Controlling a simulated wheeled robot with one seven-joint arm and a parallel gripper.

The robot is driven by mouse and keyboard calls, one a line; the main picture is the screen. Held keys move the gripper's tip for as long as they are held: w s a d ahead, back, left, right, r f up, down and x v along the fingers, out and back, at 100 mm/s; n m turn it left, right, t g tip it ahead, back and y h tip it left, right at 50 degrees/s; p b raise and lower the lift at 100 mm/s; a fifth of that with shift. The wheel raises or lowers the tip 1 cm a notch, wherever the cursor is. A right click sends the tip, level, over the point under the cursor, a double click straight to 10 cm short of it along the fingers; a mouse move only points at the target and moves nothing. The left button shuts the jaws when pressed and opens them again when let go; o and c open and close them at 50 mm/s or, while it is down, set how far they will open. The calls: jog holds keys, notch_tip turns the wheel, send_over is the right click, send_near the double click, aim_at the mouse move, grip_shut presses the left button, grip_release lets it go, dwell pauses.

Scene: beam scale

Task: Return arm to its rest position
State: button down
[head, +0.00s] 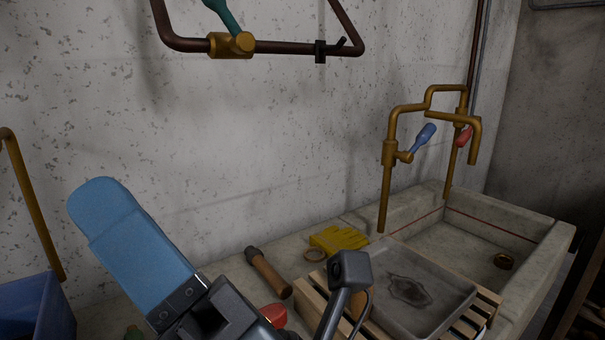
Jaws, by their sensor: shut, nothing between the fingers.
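My gripper (98,200) is at the lower left of the head view, raised in front of the wall and pointing up and left. Its long blue finger side shows as one closed shape with no object at its tip. Dark wrist parts of mine fill the bottom middle, with a small dark camera-like block on a stalk to their right. The gripper touches nothing that I can see. Most of my arm is below the frame. No beam scale shows in this view.
A stone sink (545,245) stands at right under brass taps (387,180). A grey tray (430,280) rests on a wooden rack (487,305). A blue bin (38,305) is at lower left.

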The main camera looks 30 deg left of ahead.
jog(key=w+d+f+m+t+h, duration=0.1)
jog(key=d+f+m+t+h, duration=0.6)
jog(key=m, duration=0.4)
jog(key=d+f+m+t+h+p, duration=0.1)
jog(key=d+f+m+t+h, duration=0.4)
jog(key=d+m+t, duration=0.5)
jog(key=w+d+f+m+t+h, duration=0.1)
jog(key=d+f+m+t+h, duration=0.5)
jog(key=m, duration=0.6)
jog(key=s+d+f+m+g+h, duration=0.3)
jog(key=s+d+f+m+h, duration=0.1)
jog(key=s+d, duration=0.4)
jog(key=s+d+f+m+g+h, duration=0.3)
jog(key=s+d+f+m, duration=0.3)
jog(key=s+d, duration=0.2)
jog(key=shift+s+d+f+m+h+p, duration=0.35)
jog(key=shift+s+d+h+p, duration=0.15)
jog(key=shift+h, duration=0.3)
